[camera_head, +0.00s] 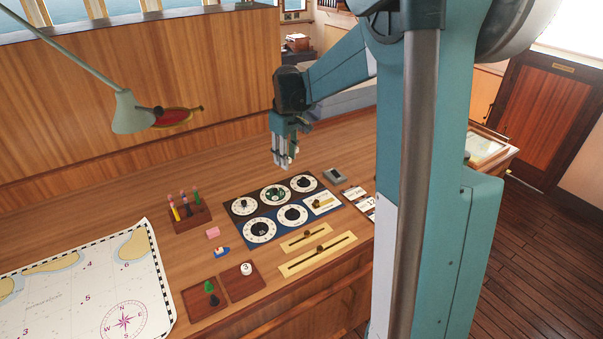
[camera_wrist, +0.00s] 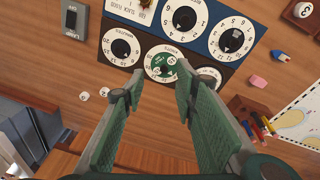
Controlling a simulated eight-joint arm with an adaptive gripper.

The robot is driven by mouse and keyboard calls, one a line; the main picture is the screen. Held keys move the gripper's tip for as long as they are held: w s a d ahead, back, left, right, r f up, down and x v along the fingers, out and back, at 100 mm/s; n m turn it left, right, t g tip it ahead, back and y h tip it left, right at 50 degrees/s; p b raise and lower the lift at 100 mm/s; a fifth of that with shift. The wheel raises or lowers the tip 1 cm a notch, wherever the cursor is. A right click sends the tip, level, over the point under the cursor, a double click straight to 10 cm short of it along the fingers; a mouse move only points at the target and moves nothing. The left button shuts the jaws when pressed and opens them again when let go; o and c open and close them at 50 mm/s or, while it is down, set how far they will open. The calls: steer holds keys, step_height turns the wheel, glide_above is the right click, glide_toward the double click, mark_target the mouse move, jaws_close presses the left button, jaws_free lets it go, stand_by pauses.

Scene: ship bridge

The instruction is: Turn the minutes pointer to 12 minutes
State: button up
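The minutes dial (camera_wrist: 121,47) is a white ring with a black knob, labelled MINUTES, on a dark panel section in the wrist view. The same dial appears to be the back-right one in the head view (camera_head: 304,183). The small pointer mark on its knob is too fine to read surely. My gripper (camera_head: 285,163) hangs fingers-down above the back of the panel. The dial with a green centre (camera_wrist: 165,66) shows just beyond the fingertips.
Other dials (camera_head: 260,229) share the panel. A lamp switch (camera_wrist: 72,18) lies beside it. Brass sliders (camera_head: 318,254), wooden trays (camera_head: 243,281), a peg rack (camera_head: 190,216) and a chart (camera_head: 85,290) are on the desk. The desk behind the panel is largely clear.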

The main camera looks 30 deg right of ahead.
steer(key=n+g+p, duration=0.1)
steer(key=g+p, duration=0.1)
steer(key=p, duration=0.1)
glide_toward(304, 178)
steer(key=shift+d+f+y, duration=0.15)
steer(key=shift+y, duration=0.15)
steer(key=shift+f, duration=0.1)
steer(key=shift+f, duration=3.8)
steer(key=c, duration=0.9)
